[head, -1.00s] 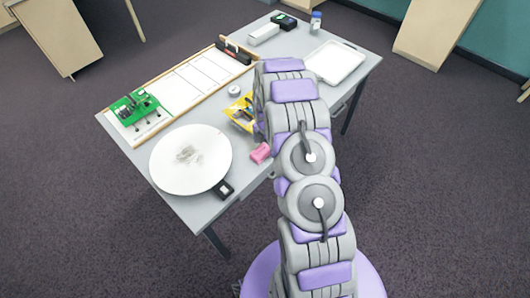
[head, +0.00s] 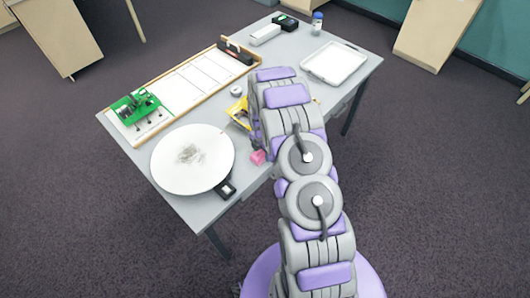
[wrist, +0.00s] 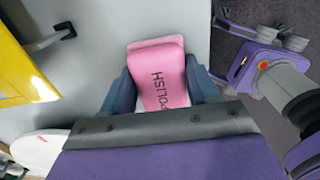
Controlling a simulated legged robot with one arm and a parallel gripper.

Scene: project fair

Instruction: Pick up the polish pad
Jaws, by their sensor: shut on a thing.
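The pink polish pad (wrist: 160,65), with the word POLISH on it, is in the wrist view between the two dark fingers of my gripper (wrist: 162,82). The fingers press on its left and right sides, so my gripper is shut on it. In the head view the pad (head: 258,157) shows as a small pink piece at the near edge of the grey table (head: 208,210), beside my arm. My arm hides the rest of the pad and the gripper in that view.
A round white plate (head: 170,165) with a grey smudge lies left of the pad. A yellow item (head: 238,112) is close behind it, partly hidden by my arm. A green circuit board (head: 135,107), a white tray (head: 336,62) and a blue-capped bottle (head: 317,22) stand farther off.

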